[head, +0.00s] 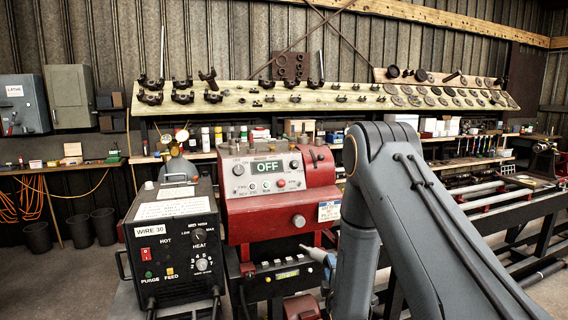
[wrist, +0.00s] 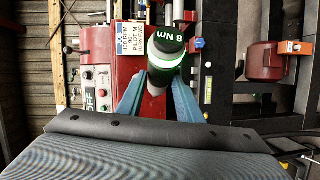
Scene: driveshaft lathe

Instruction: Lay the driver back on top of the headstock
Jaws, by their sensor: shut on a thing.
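The driver (wrist: 168,55) is a dark cylinder with a bright green and white ring and an "8 Nm" marking. It is between the blue fingers of my gripper (wrist: 160,84), which is shut on it. The red headstock (head: 280,212) stands in the middle of the head view, with an OFF display and knobs on its front panel. In the wrist view the headstock (wrist: 125,68) lies left of and behind the driver. In the head view my arm hides most of the gripper, in front of the headstock's lower right. I cannot tell the gap between driver and headstock.
A black welding box (head: 175,235) marked WIRE 30 stands close left of the headstock. A long bench (head: 480,200) runs off to the right, behind my arm. A parts board (head: 270,98) hangs behind.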

